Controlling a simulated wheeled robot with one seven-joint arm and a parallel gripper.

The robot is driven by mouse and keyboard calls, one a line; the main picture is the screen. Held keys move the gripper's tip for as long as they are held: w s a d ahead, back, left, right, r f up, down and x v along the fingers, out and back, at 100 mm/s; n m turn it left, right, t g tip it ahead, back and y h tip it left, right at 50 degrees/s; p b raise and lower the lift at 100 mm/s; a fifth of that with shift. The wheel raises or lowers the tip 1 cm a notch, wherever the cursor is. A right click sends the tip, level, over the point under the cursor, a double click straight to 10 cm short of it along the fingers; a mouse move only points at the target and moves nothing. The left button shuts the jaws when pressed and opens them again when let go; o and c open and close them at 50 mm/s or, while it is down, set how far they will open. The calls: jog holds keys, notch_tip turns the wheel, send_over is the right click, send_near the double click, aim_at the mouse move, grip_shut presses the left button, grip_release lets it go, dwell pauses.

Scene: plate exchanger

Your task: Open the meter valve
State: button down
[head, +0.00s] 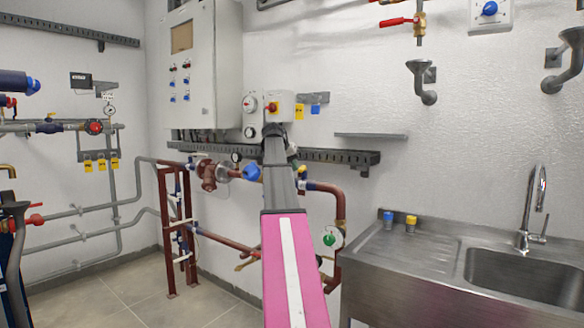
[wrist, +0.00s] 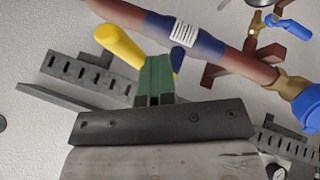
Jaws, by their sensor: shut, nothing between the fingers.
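My gripper (wrist: 156,66) shows in the wrist view with its green fingers shut and nothing between them. A yellow valve handle (wrist: 121,48) lies just left of the fingertips, its lower end hidden behind them. I cannot tell whether they touch. A small blue part (wrist: 178,59) shows just right of the fingers. A red-brown pipe (wrist: 222,53) with blue bands and a white label passes above. In the head view my arm hides the fingers and much of this pipe. No label shows which handle is the meter valve.
A blue-capped brass fitting (wrist: 302,100) is on the pipe at the right. A slotted grey rail (head: 335,156) runs along the wall, below a white cabinet (head: 205,75). A steel sink (head: 520,275) stands at the right. The tiled floor (head: 120,300) at the left is clear.

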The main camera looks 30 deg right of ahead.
jog(key=s+d+n+t+y, duration=0.3)
jog(key=s+d+n+t, duration=0.2)
jog(key=d+n, duration=0.5)
jog(key=shift+d+n+t, duration=0.25)
jog(key=shift+n+t, duration=0.15)
jog(key=shift+d, duration=0.1)
dwell(0.4)
jog(key=s+a+r, duration=0.6)
jog(key=a+r, duration=0.1)
jog(key=r, duration=0.1)
jog(key=shift+s, duration=0.4)
